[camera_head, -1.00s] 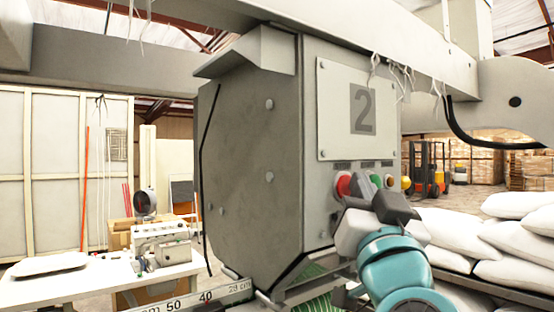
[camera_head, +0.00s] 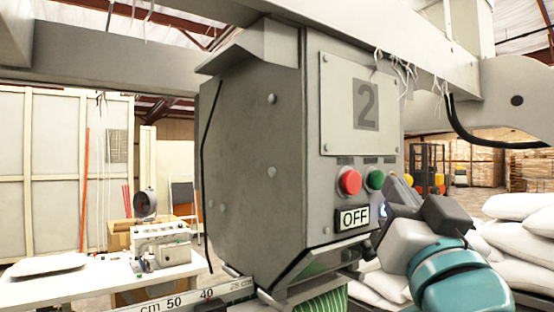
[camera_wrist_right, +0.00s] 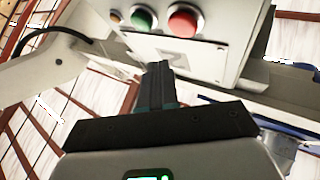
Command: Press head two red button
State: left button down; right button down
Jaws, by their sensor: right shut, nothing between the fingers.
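The head two box (camera_head: 255,150) carries a plate marked 2 (camera_head: 363,105). My left gripper is not in view.
White sacks (camera_head: 520,240) are piled at the right. A ruler (camera_head: 190,299) and green striped material (camera_head: 325,302) lie below the box. A sewing machine (camera_head: 162,245) stands on a white table (camera_head: 75,285) at the left. Dark cable (camera_head: 470,138) hangs at the upper right.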

jog(key=shift+s+d, duration=0.15)
jog(key=shift+s+d, duration=0.1)
